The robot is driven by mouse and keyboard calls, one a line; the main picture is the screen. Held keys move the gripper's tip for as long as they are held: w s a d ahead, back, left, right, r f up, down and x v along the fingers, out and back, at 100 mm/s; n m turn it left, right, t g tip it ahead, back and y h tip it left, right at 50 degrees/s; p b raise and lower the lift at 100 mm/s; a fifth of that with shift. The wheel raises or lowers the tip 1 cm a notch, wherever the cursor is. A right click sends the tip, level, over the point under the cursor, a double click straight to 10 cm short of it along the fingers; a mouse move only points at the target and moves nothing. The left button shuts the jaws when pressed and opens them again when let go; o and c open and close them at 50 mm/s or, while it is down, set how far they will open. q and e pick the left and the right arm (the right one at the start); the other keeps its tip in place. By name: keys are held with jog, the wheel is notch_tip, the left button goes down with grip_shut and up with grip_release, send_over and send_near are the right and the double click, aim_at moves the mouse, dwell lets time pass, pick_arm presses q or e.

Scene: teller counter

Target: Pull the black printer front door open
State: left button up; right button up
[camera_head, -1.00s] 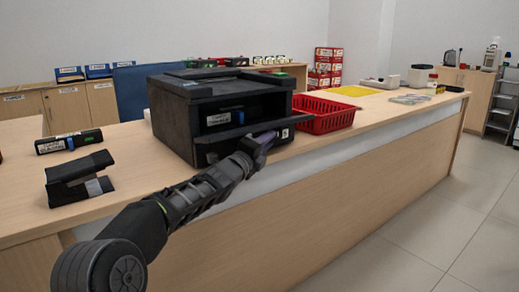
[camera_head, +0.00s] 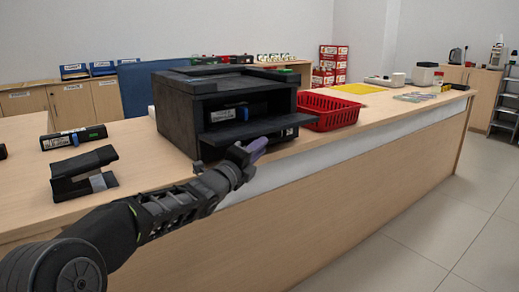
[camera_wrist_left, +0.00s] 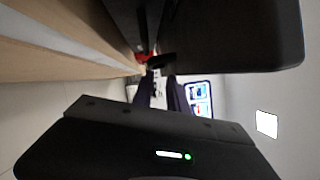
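The black printer (camera_head: 222,82) stands on the counter. Its front door (camera_head: 258,130) is folded down and sticks out roughly level below the open front slot, where a labelled dark object (camera_head: 236,112) shows inside. My left gripper (camera_head: 256,148) is at the door's front edge, just below and in front of it; I cannot tell whether it touches. In the left wrist view, its two dark purple fingers (camera_wrist_left: 160,95) show a gap between them with nothing held. A large dark surface fills that view's upper right, and I cannot tell which part it is. My right gripper is out of view.
A red basket (camera_head: 330,111) stands right beside the printer. A black stapler-like device (camera_head: 82,172) and a dark labelled box (camera_head: 73,137) lie on the counter (camera_head: 150,160) to the left. The counter's front edge runs under my left arm. The floor at right is clear.

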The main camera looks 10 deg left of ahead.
pick_arm(q)
jog(key=f+b+v, duration=0.1)
jog(key=b+v, duration=0.4)
jog(key=v, duration=0.3)
jog(key=shift+a+f, duration=0.3)
jog(key=shift+a, duration=0.2)
jog(key=shift+c, duration=0.4)
